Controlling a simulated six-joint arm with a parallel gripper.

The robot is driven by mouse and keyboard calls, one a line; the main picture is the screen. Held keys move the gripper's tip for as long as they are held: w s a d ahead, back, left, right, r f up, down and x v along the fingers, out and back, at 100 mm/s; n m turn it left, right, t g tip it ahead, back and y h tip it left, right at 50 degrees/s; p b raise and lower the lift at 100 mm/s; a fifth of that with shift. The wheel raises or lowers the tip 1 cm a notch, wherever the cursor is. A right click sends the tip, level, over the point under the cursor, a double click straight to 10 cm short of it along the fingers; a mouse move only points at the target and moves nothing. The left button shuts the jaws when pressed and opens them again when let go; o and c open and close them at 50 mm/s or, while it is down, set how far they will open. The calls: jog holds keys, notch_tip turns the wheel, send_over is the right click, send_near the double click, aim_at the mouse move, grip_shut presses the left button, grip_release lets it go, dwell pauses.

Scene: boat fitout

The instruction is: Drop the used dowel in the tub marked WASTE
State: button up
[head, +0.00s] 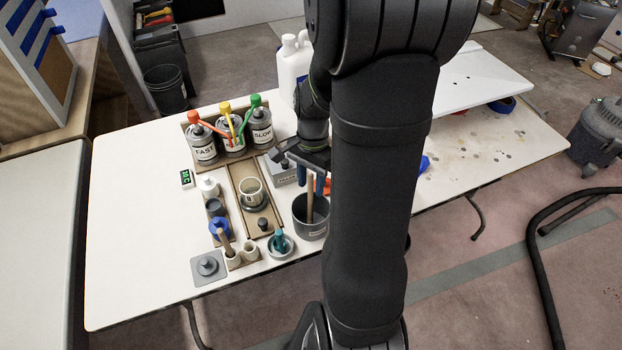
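A dark grey tub (311,232) stands on the white table, partly behind my arm; I can read no marking on it. A wooden dowel (310,207) stands nearly upright in it, its lower end inside the tub and its upper end above the rim. My gripper (311,188) points down over the tub. Its two blue fingers look apart, one on each side of the dowel's upper part, with a gap showing. Another wooden stick (224,238) leans in a small cup at the front left.
Cans marked FAST and SLOW (262,133) stand behind with coloured pumps, near a white jug (290,72). A cup (252,191) sits on a wooden board. A teal item stands in a dish (287,252) beside the tub. The table's left side (130,230) is clear.

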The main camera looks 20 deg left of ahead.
jog(key=shift+r, duration=0.1)
jog(key=w+r, duration=0.3)
jog(key=r, duration=1.4)
jog(key=shift+w+a, duration=0.2)
jog(key=shift+a, duration=0.2)
jog(key=shift+f, duration=0.15)
jog(key=s+f, duration=0.3)
jog(key=f, duration=1.3)
jog(key=shift+d, duration=0.4)
jog(key=shift+s, duration=0.1)
